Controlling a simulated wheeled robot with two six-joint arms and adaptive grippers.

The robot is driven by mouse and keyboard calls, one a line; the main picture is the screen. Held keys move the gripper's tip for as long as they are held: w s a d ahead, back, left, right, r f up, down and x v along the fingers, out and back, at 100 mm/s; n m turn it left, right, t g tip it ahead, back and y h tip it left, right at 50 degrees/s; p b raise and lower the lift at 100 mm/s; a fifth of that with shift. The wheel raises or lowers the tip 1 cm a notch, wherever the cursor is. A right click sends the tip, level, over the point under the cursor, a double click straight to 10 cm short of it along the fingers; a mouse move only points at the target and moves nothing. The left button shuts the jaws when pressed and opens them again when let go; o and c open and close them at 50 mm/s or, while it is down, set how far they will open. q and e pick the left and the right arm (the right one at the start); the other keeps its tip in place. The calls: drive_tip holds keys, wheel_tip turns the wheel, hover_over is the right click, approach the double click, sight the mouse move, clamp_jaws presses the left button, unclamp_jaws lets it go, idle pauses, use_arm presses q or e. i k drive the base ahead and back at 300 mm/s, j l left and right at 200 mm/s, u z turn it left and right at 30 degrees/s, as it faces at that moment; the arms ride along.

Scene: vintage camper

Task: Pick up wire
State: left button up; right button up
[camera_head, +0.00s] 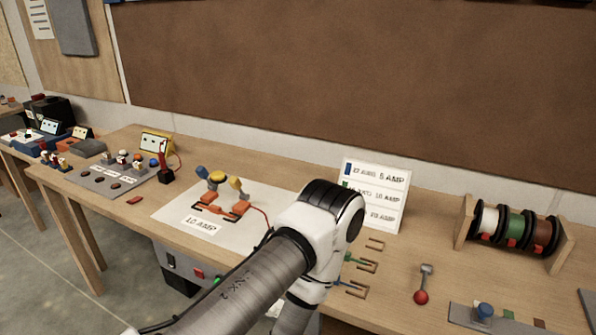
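Several short wire pieces with bent, fork-like ends lie on the wooden bench right of my arm. There is an orange-brown wire (375,243), a green-ended wire (362,264) and a blue-ended wire (353,288). My arm crosses the lower middle and hides the left ends of the lower two. A white sheet (172,205) marked 10 AMP carries an orange and dark device with blue and yellow knobs (217,177) and a red lead. A sign (375,193) lists wire gauges and amps. Neither gripper shows.
A rack of white, green and red wire spools (515,228) stands at the right. A red-ball lever (422,297) and a grey plate with a blue knob (484,311) are at the front right. Switch panels (105,178) fill the left end. Bench between sign and rack is clear.

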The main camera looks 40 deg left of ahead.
sight(217, 210)
drive_tip(key=u, duration=1.8)
drive_tip(key=i+j+z, duration=0.2)
drive_tip(key=z, duration=0.15)
drive_tip(key=i+j+z, duration=0.15)
drive_tip(key=j+z, duration=0.25)
drive_tip(key=i+l, duration=0.05)
drive_tip(key=l, duration=0.05)
